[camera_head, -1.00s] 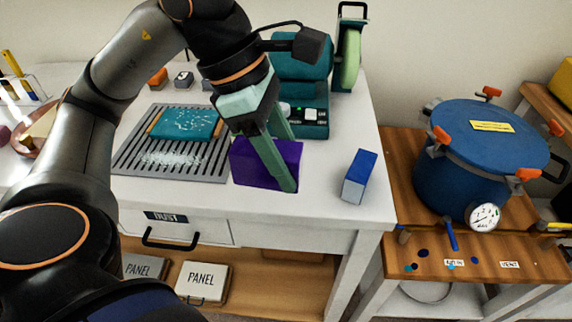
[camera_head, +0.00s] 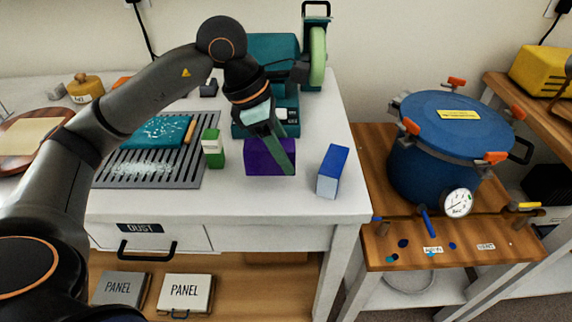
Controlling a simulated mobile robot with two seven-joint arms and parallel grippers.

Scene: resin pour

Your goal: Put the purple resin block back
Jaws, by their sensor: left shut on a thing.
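The purple resin block (camera_head: 262,158) is at the white workbench's front middle, right of the slotted grey grate. My left gripper (camera_head: 284,166) reaches down from above and is shut on the block, one green finger lying across its near face. The far finger is mostly hidden. I cannot tell whether the block's underside touches the bench top. My right gripper is not in view.
A green-and-white block (camera_head: 213,150) stands just left of the purple block, and a blue-and-white block (camera_head: 332,170) stands to its right. Behind is a teal machine (camera_head: 272,55) with a green wheel. A blue pressure pot (camera_head: 450,150) stands on the wooden table at right.

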